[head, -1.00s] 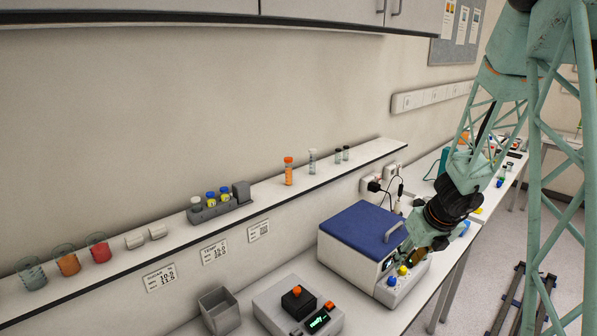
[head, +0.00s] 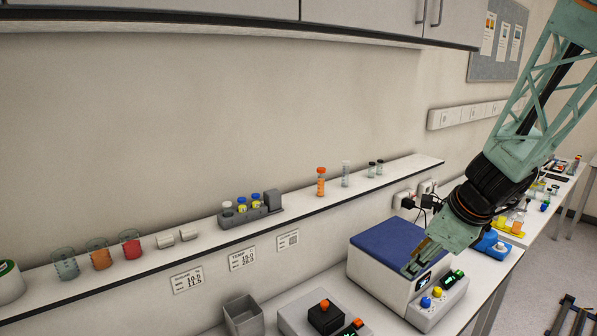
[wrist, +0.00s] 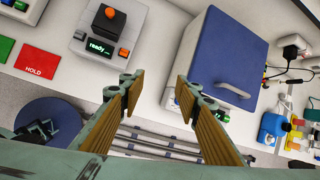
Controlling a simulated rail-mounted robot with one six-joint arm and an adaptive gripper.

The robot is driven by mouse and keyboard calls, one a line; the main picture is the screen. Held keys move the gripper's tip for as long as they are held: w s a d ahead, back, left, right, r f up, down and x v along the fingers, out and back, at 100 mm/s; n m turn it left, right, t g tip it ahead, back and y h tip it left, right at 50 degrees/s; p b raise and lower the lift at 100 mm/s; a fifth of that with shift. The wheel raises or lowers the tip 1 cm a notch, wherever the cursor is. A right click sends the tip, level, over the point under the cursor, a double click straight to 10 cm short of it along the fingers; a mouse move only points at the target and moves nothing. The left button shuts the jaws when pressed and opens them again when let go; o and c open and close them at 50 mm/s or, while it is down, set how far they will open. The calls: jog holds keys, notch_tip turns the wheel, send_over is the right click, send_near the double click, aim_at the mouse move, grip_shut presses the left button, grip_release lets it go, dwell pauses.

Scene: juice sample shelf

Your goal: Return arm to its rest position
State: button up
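My gripper (head: 415,258) hangs at the lower right in the head view, in front of the blue-lidded box (head: 385,240). In the wrist view my gripper (wrist: 158,88) shows two fingers with tan pads, spread well apart with nothing between them. Through the gap I see the pale bench edge, the floor and rails. The blue-lidded box (wrist: 216,50) stands beyond the right finger, and its lid is closed. Whether a finger touches the box cannot be told from the head view.
A wall shelf (head: 330,201) holds beakers, a grey rack (head: 250,210) with vials, and an orange-capped tube (head: 320,181). A button device (wrist: 107,35) reading "ready" and an open grey bin (head: 243,315) stand on the bench.

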jog(key=s+a+r+n+b, duration=0.3)
jog(key=s+a+n, duration=0.35)
jog(key=s, duration=0.25)
jog(key=s+a+r+n+b, duration=0.3)
jog(key=s+a+r+n, duration=0.15)
jog(key=s+n, duration=0.35)
jog(key=s+d+f+n+g+h+b, duration=0.1)
jog(key=s+f+n+b, duration=0.2)
jog(key=s+n, duration=0.8)
jog(key=shift+s+d+h+b, duration=0.35)
jog(key=shift+s+b, duration=1.05)
jog(key=shift+s, duration=4.15)
jog(key=shift+a, duration=0.1)
